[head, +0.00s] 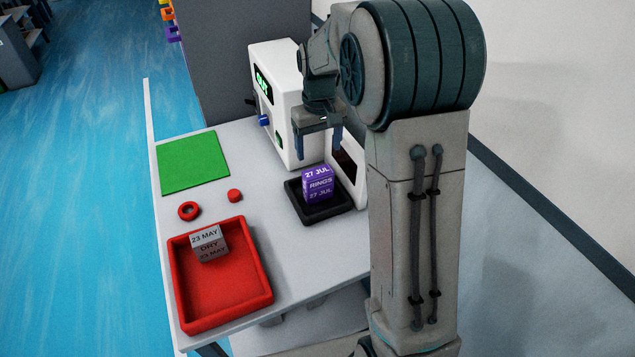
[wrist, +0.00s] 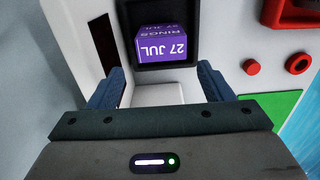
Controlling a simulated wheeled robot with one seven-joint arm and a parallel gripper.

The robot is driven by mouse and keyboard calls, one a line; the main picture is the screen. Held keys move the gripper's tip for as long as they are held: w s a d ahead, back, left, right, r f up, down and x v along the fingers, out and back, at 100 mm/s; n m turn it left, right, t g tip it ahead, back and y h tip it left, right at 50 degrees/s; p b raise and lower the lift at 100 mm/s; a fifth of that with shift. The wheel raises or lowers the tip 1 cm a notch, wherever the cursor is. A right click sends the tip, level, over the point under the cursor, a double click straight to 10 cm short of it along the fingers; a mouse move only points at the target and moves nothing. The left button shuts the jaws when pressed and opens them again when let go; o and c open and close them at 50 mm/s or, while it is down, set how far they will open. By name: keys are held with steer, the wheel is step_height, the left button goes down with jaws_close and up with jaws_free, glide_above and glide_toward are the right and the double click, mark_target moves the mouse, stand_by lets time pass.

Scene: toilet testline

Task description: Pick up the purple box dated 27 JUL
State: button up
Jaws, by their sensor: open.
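The purple box (head: 318,184), printed "27 JUL" and "RINGS", sits on a black tray (head: 329,211) on the table, in front of the white machine. My gripper (head: 318,152) is open and empty above the box, near the machine's face. In the wrist view the purple box (wrist: 163,45) appears upside down beyond the two blue fingers (wrist: 160,88), apart from both of them. The box is fully in view in the head view.
A white machine (head: 287,132) with a green display stands close behind my gripper. A red tray (head: 222,290) holds a grey box (head: 209,244) dated 23 MAY. A green mat (head: 192,162), a red ring (head: 188,211) and a red button-like piece (head: 235,196) lie on the table's left side.

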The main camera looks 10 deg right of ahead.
mark_target(318, 184)
step_height(318, 184, down, 14)
steer(key=shift+a+r+p, duration=0.1)
steer(key=shift+r+p, duration=0.05)
steer(key=shift+p, duration=0.35)
steer(key=c, duration=0.8)
steer(key=shift+r, duration=0.15)
